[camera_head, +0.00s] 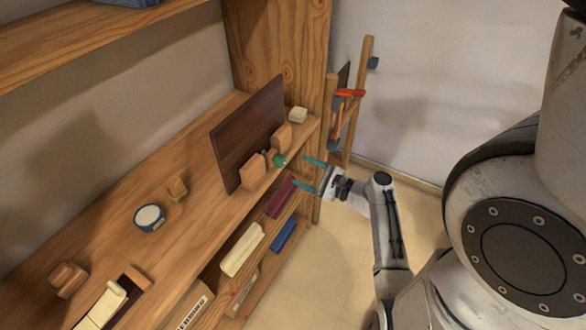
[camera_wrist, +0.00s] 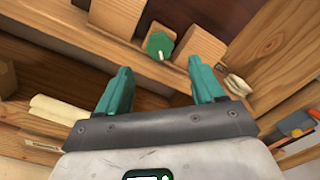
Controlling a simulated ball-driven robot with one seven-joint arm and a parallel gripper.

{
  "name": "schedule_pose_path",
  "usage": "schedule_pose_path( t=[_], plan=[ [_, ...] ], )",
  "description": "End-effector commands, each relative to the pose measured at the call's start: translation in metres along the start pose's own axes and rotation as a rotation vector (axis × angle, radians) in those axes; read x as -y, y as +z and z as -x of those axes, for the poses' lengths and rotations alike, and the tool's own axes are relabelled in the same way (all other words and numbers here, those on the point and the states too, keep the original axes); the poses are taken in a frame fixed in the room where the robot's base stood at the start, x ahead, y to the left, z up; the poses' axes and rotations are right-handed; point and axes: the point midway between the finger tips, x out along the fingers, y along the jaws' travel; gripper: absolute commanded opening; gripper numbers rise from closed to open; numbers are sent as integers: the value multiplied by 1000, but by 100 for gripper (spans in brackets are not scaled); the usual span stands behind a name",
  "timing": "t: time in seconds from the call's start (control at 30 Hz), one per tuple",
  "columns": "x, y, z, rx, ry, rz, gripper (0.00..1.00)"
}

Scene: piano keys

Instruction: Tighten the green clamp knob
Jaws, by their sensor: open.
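The green clamp knob (camera_head: 280,161) sits at the front of the wooden bench, between two wooden blocks at the foot of an upright dark board. In the wrist view the green knob (camera_wrist: 159,45) looks hexagonal with a small pale mark, and it lies beyond and between my fingertips. My gripper (camera_head: 305,172) has teal fingers spread apart and empty, to the right of the knob and apart from it. In the wrist view my gripper (camera_wrist: 162,80) also shows both fingers open with nothing between them.
The dark board (camera_head: 250,130) stands upright behind the wooden blocks (camera_head: 253,171). A round blue-rimmed dish (camera_head: 149,217) and a small wooden block (camera_head: 177,188) lie on the bench at left. Shelves below hold a red book (camera_head: 280,196) and a cream roll (camera_head: 242,249).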

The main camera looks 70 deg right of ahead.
Motion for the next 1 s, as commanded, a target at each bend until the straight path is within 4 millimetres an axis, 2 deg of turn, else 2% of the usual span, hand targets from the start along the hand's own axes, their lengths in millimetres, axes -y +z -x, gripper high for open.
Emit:
schedule_pose_path(
  t=[0.1,0.3,1.0],
  plan=[
    [-1,-2,22,-2,0,1,68],
    [0,-1,43,-1,-1,-1,68],
    [0,0,47,0,0,-1,68]
  ],
)
